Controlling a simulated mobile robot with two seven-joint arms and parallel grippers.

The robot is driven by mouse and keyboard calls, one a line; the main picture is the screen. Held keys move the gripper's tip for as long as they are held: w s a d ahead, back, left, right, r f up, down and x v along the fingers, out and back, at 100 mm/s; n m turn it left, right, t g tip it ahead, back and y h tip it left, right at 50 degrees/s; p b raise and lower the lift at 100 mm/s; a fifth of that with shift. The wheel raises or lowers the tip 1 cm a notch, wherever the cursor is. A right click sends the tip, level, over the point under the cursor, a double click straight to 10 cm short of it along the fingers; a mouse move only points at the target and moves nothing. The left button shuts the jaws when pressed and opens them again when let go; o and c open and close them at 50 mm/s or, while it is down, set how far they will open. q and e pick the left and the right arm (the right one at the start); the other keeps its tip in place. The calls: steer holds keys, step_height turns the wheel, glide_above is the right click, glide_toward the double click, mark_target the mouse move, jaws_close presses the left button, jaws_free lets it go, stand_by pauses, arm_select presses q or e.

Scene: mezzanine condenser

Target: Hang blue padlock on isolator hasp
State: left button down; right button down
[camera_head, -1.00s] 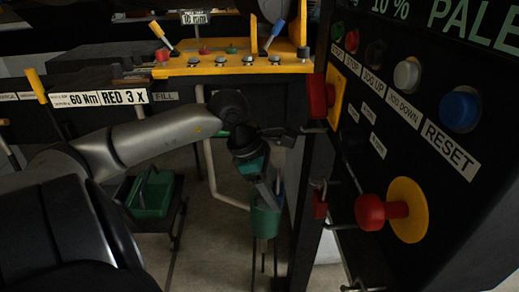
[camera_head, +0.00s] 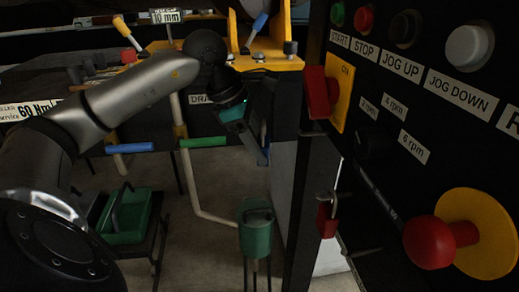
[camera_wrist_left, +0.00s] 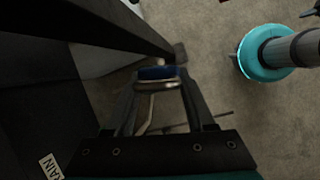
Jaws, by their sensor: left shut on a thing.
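My left gripper (camera_head: 262,158) hangs in front of the panel's left edge in the head view, its jaws pointing down. In the left wrist view its fingers are shut on the blue padlock (camera_wrist_left: 158,73), whose blue face and metal body show between the tips. In the head view the padlock is hard to make out. The isolator, a red handle (camera_head: 318,92) on a yellow plate (camera_head: 342,92) marked ON, is on the panel to the right of the gripper, with a clear gap. The isolator's hasp is too dark to make out. My right gripper is not in view.
A red padlock (camera_head: 327,219) hangs on a hook below the isolator. A green container (camera_head: 256,233) stands below the gripper, and a green tray (camera_head: 125,216) at lower left. A yellow shelf (camera_head: 265,61) lies behind.

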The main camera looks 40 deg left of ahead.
arm_select(q)
steer(key=shift+w+d+r+p, duration=0.1)
steer(key=shift+w+d+p, duration=0.55)
steer(key=shift+p, duration=0.35)
steer(key=w+d+f+p, duration=0.2)
steer(key=w+d+p, duration=0.1)
steer(key=w+d, duration=0.2)
steer(key=shift+w+d, duration=0.2)
steer(key=shift+w, duration=0.5)
stand_by(0.4)
steer(key=shift+c, duration=0.9)
jaws_free()
